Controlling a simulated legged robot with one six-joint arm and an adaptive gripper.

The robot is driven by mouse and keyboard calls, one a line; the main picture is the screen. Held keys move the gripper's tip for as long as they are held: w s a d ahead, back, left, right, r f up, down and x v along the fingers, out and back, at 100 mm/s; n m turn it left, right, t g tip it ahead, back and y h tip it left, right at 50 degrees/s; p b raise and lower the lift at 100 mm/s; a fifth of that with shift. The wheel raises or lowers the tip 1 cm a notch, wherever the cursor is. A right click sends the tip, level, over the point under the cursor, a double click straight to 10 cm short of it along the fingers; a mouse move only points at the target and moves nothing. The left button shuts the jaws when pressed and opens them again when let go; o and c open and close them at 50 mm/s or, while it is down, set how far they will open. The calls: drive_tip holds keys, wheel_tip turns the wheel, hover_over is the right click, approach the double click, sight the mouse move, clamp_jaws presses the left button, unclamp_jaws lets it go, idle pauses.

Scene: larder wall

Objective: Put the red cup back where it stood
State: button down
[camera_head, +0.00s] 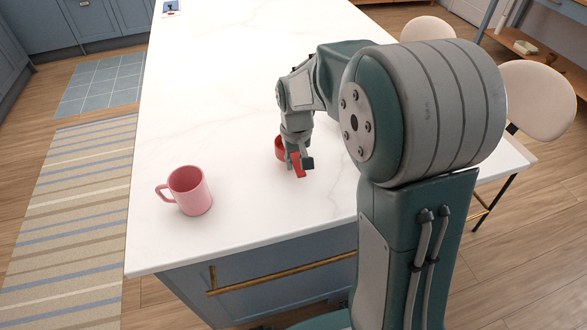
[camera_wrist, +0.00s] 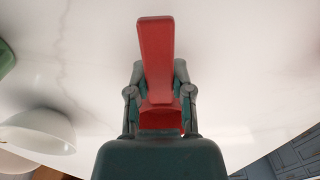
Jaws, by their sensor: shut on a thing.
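The red cup (camera_head: 280,148) is in my gripper (camera_head: 299,163), over the right half of the white counter in the head view. It looks like a small round cup with a flat, straight handle. In the wrist view the red handle (camera_wrist: 156,55) sticks out between the fingers, and my gripper (camera_wrist: 160,95) is shut on the cup. The fingers and wrist hide part of the cup. I cannot tell whether it touches the counter.
A pink mug (camera_head: 189,191) stands upright near the counter's front left, apart from my gripper. A small card-like item (camera_head: 172,8) lies at the far end. The white counter (camera_head: 215,95) is otherwise largely bare. Pale chairs (camera_head: 538,98) stand along its right side.

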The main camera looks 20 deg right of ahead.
sight(294, 178)
drive_tip(key=f, duration=0.3)
drive_tip(key=shift+w+a+f, duration=0.15)
drive_tip(key=shift+a+f, duration=0.05)
drive_tip(key=shift+a, duration=0.35)
drive_tip(key=shift+d+f, duration=0.1)
drive_tip(key=c, duration=0.6)
unclamp_jaws()
drive_tip(key=shift+d, duration=0.1)
drive_tip(key=shift+o, duration=0.4)
drive_tip(key=shift+d, duration=0.15)
